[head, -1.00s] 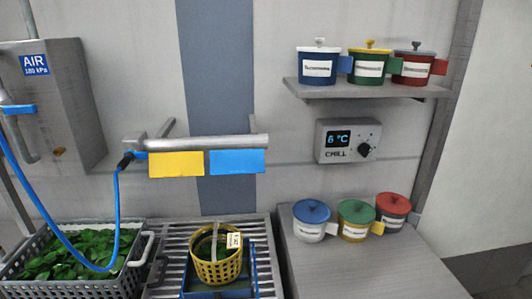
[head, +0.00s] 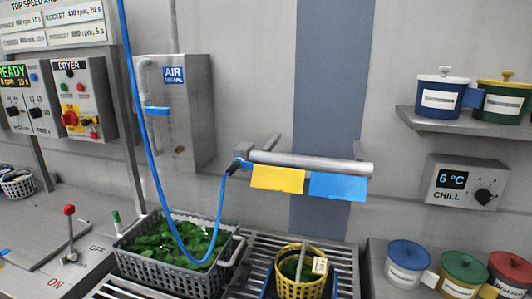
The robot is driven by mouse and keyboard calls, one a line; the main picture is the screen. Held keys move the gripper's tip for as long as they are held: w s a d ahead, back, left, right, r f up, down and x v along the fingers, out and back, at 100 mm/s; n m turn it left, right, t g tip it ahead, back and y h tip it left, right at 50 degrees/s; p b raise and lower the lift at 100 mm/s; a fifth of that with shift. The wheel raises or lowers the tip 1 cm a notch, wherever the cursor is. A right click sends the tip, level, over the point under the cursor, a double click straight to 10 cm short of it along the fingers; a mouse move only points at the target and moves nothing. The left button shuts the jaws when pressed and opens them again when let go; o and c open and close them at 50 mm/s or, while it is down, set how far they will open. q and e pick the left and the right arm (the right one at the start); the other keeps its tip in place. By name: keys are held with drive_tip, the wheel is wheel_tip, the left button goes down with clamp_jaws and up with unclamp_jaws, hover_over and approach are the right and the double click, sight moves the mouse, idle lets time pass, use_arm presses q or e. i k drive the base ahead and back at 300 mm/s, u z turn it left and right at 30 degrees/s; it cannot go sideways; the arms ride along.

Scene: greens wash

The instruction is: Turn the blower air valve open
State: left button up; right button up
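A grey box labelled AIR (head: 190,120) hangs on the wall left of centre. A grey pipe loop (head: 145,85) runs down its left side, with a blue lever handle (head: 157,111) across it. The handle lies roughly horizontal; I cannot tell from its look whether the valve is open or shut. A blue hose (head: 136,70) passes in front of the box's left edge and loops up to the left end of a grey wall bar (head: 312,164). Neither of my grippers is in view.
A grey crate of green leaves (head: 127,260) stands below the box, beside a rack with a yellow basket (head: 300,285). A dryer panel (head: 87,97), a red-knobbed lever (head: 69,225) and a green-tipped lever (head: 116,220) are at left. Lidded pots and a chill panel (head: 463,183) are at right.

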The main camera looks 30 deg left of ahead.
sight(147, 111)
drive_tip(key=u, duration=1.75)
drive_tip(key=k, duration=1)
drive_tip(key=u, duration=0.8)
drive_tip(key=i, duration=1.25)
drive_tip(key=z, duration=0.4)
